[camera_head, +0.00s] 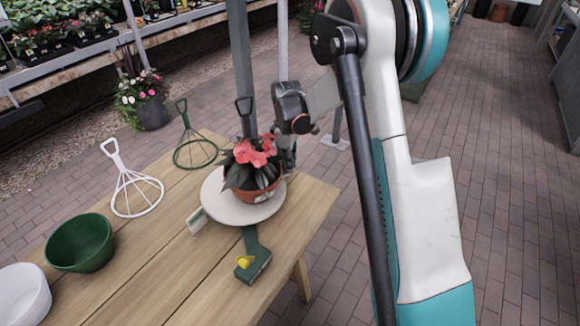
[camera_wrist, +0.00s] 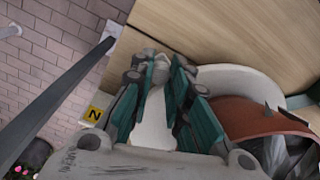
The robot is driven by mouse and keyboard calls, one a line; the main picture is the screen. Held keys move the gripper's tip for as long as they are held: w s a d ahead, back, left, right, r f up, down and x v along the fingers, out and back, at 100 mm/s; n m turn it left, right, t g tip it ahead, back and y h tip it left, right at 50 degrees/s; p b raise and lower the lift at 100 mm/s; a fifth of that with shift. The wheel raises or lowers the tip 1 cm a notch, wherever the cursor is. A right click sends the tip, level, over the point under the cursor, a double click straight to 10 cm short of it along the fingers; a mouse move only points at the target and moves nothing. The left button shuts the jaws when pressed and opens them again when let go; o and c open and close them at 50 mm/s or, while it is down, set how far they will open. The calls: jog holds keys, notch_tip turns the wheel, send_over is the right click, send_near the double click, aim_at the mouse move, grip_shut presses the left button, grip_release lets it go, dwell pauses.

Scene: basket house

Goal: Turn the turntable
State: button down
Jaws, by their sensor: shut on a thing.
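The turntable (camera_head: 212,203) is a round, pale disc on the wooden table. A terracotta pot (camera_head: 262,195) with pink-red flowers and dark leaves stands upright on it. My gripper (camera_head: 289,158) is at the far right edge of the turntable, behind the pot. In the wrist view my gripper (camera_wrist: 165,98) has its teal-padded fingers closed around a pale part (camera_wrist: 153,125) at the turntable's edge. The turntable disc (camera_wrist: 225,78) and the pot (camera_wrist: 243,112) show just right of the fingers. The exact grip contact is partly hidden in the head view.
A green block (camera_head: 254,265) with a yellow piece lies in front of the turntable. A pale-edged block (camera_head: 196,221) is at its left. Green (camera_head: 195,150) and white (camera_head: 135,190) wire stands and a green bowl (camera_head: 80,243) are further left. A grey post (camera_head: 240,60) rises behind.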

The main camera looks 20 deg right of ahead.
jog(key=shift+w+a+n, duration=0.25)
jog(key=shift+w+n, duration=0.45)
jog(key=shift+w, duration=0.25)
jog(key=shift+w+a+n, duration=0.25)
jog(key=shift+w+n, duration=0.45)
jog(key=shift+w, duration=0.25)
jog(key=shift+w+a, duration=0.4)
jog(key=shift+w, duration=0.4)
jog(key=c, duration=1.5)
grip_release()
notch_tip(320, 180, up, 12)
